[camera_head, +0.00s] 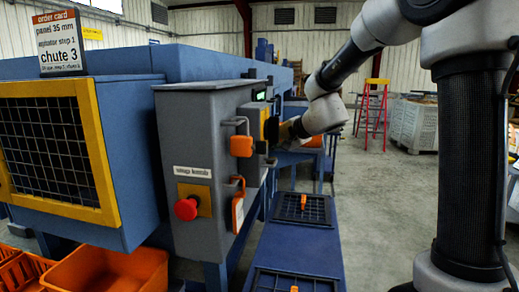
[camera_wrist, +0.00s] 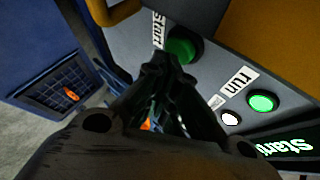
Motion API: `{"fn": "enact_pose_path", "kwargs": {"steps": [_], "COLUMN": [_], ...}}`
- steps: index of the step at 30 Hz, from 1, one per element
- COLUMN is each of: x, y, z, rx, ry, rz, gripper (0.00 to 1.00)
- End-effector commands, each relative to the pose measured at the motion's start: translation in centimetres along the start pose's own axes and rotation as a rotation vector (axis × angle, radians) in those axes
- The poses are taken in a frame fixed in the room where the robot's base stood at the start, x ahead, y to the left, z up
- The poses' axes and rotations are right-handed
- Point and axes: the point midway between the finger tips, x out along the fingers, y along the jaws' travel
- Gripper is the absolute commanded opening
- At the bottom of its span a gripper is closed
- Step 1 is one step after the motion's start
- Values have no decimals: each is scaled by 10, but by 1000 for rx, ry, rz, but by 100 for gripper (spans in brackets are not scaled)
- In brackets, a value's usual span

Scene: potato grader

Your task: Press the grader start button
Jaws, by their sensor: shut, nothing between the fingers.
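The green start button (camera_wrist: 185,45) sits on the grey control panel (camera_wrist: 205,75) in the wrist view, beside a "start" label (camera_wrist: 158,32). My gripper (camera_wrist: 172,66) is shut and empty. Its fingertips overlap the lower left edge of the button in the picture; I cannot tell whether they touch it. A bright green lamp (camera_wrist: 262,102) by the "run" label (camera_wrist: 238,82) and a small white lamp (camera_wrist: 230,118) are to the right. In the head view, my gripper (camera_head: 287,132) is at the right side of the grey control cabinet (camera_head: 190,130), where the button is hidden.
A red knob (camera_head: 186,208) and orange handle parts (camera_head: 241,146) project from the cabinet. A green-text display (camera_wrist: 288,147) is at the wrist view's lower right. A blue bench with mesh trays (camera_head: 302,209) runs below my arm. Open floor lies to the right.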

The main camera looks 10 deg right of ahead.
Motion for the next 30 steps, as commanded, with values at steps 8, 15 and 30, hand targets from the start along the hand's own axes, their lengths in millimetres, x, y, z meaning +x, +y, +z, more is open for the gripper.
{"fn": "enact_pose_path", "kwargs": {"steps": [8, 15, 30], "x": [-2, -9, -37], "y": [3, 8, 28], "z": [-2, -8, -28], "rx": [-1, 0, -1], "ry": [1, 3, 2], "rz": [2, 3, 3], "gripper": [0, 0, 0]}}
